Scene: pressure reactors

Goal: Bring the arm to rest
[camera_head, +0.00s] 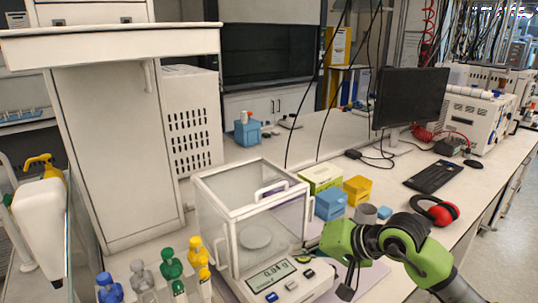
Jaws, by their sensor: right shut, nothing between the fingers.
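My right arm, green and dark grey, comes in from the lower right. Its gripper (312,246) is at the right front side of the glass-walled balance (228,213), close to its display base. The fingers are small and partly hidden in the picture; they look shut, with nothing seen in them. I cannot tell whether the gripper touches the balance. A round pan shows inside the balance, with nothing on it. My left gripper is not in view.
Blue (330,203) and yellow (357,190) boxes and a grey cup (366,214) stand behind my arm. Red earmuffs (438,210), a keyboard (433,177) and a monitor (409,98) are to the right. Several coloured bottles (171,263) stand at the front left.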

